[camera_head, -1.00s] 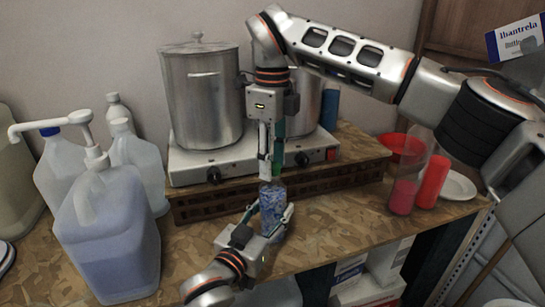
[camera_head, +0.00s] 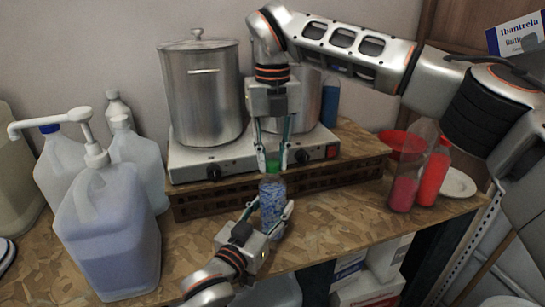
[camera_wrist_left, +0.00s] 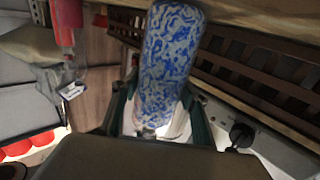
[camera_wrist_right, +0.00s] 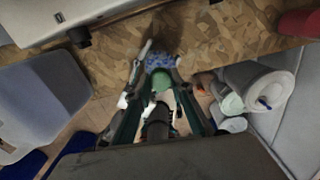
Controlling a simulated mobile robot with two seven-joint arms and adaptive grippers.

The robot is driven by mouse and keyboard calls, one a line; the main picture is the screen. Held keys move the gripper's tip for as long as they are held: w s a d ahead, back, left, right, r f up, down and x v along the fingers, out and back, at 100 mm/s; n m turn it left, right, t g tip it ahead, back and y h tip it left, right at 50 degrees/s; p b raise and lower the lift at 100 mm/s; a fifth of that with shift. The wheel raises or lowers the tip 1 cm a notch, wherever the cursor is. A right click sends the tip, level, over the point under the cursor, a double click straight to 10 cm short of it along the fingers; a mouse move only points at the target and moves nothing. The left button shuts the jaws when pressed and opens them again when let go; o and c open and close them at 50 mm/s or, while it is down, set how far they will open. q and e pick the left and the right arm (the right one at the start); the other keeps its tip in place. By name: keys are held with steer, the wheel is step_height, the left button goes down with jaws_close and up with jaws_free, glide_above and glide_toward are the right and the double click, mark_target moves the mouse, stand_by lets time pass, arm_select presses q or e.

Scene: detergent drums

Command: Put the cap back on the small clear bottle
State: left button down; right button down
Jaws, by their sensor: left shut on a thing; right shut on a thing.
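The small clear bottle (camera_head: 272,205), with blue and white contents, stands upright near the front edge of the wooden worktop. It fills the middle of the left wrist view (camera_wrist_left: 168,55). My left gripper (camera_head: 270,212) is shut around its body from the front. The green cap (camera_head: 272,168) is at the bottle's mouth, and it also shows in the right wrist view (camera_wrist_right: 162,80). My right gripper (camera_head: 271,162) points down from above and is shut on the cap. Whether the cap is seated or threaded on the neck cannot be told.
A hot plate (camera_head: 200,160) with steel pots (camera_head: 203,95) stands on a slatted wooden riser (camera_head: 330,180) behind the bottle. A pump jug (camera_head: 108,235) and white bottles are at left. Red containers (camera_head: 433,175) and a white plate (camera_head: 458,184) are at right.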

steer(key=shift+m, duration=0.8)
steer(key=c, duration=1.7)
jaws_free()
step_height(320, 180, up, 12)
steer(key=shift+r, duration=0.1)
arm_select(q)
steer(key=c, duration=1.1)
jaws_free()
steer(key=shift+o, duration=0.2)
steer(key=v, duration=1.2)
